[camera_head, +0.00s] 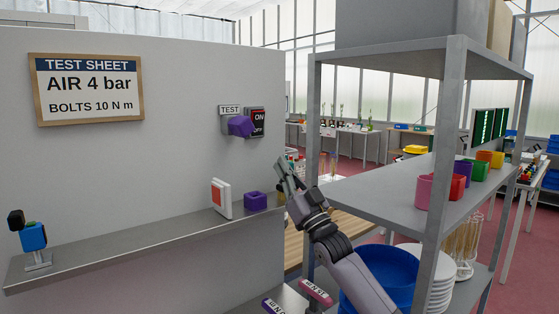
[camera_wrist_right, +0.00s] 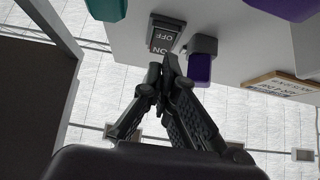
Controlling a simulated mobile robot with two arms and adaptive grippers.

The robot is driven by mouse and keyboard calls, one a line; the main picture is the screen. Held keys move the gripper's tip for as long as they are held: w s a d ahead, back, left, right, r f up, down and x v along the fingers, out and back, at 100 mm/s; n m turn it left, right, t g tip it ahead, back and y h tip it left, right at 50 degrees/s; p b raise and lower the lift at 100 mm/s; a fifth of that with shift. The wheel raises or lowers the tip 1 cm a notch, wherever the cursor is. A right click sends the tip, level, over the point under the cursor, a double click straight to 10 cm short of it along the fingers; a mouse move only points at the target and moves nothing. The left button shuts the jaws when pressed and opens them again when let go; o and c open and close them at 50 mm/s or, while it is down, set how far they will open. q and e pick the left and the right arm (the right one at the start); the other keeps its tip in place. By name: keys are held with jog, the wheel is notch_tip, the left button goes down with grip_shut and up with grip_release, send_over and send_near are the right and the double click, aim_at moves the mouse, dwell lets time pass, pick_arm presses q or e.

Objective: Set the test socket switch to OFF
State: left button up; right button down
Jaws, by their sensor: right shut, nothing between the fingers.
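The switch (camera_head: 257,122) is a dark box on the grey wall panel, marked ON above OFF, with red around ON. I cannot tell which way it is set. The purple test socket (camera_head: 238,126) sits just left of it, under a TEST label (camera_head: 230,109). My right gripper (camera_head: 281,168) is shut and empty, below and right of the switch, near the panel's right edge. In the right wrist view the fingertips (camera_wrist_right: 166,66) point toward the switch (camera_wrist_right: 163,38), which looks upside down, with the purple socket (camera_wrist_right: 201,66) beside it. My left gripper is out of view.
A narrow shelf (camera_head: 130,247) below carries a white-and-red box (camera_head: 221,198), a purple block (camera_head: 255,201) and a blue device (camera_head: 33,237). A grey rack (camera_head: 385,195) with coloured bins stands right of my right arm. A test sheet (camera_head: 88,89) hangs left.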

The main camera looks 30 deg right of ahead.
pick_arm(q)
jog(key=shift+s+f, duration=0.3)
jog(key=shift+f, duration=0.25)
pick_arm(e)
jog(key=v, duration=0.2)
jog(key=shift+s+f, duration=0.2)
jog(key=shift+s, duration=0.05)
jog(key=shift+s+d, duration=0.1)
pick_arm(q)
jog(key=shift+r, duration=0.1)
pick_arm(e)
jog(key=shift+r, duration=0.1)
